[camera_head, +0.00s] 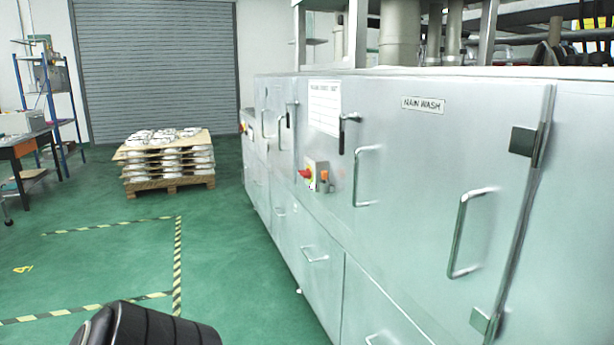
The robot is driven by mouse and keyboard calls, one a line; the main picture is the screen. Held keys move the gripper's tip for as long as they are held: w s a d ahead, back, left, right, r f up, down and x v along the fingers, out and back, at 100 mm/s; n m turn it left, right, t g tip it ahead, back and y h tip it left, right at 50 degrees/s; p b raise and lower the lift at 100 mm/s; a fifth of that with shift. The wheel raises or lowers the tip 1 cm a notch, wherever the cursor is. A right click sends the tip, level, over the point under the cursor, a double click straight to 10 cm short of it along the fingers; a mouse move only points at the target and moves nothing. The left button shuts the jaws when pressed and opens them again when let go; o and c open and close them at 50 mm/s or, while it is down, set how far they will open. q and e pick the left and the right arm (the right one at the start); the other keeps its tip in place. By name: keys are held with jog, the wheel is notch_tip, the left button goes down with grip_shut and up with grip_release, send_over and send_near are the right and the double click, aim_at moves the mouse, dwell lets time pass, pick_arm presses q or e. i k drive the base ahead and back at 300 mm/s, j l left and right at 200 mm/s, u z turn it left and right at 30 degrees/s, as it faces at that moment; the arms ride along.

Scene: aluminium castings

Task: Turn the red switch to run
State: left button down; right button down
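A red switch (305,173) with a yellow backing sits on a small grey control box (318,186) on the front of the long metal washing machine (400,180). An orange-red part (324,175) is beside it on the same box. The switch is seen at a slant and is small, so its setting and any lettering cannot be read. Another small red and yellow spot (243,127) shows farther along the machine; its details are too small to tell. Neither of my grippers is in view.
Door handles (362,178) stick out near the control box. A pallet of stacked castings (168,160) stands farther back, left of the machine. A dark ribbed shape (150,328) is at the bottom edge. Green floor (225,235) beside the machine is clear.

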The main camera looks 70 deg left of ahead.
aim_at(306, 174)
jog(key=u, duration=2.15)
jog(key=z, duration=0.4)
jog(key=i+j+z, duration=0.2)
jog(key=z, duration=0.15)
jog(key=i+j+z, duration=0.15)
jog(key=j+z, duration=0.2)
jog(key=i+j+z, duration=0.15)
jog(key=j, duration=0.2)
jog(key=j+z, duration=0.15)
jog(key=j, duration=0.25)
jog(key=i+j, duration=0.1)
jog(key=j, duration=0.25)
jog(key=i+j+z, duration=0.1)
jog(key=j, duration=0.3)
jog(key=i+j, duration=0.1)
jog(key=j, duration=0.25)
jog(key=i+j, duration=0.1)
jog(key=j, duration=0.3)
jog(key=i+z, duration=0.05)
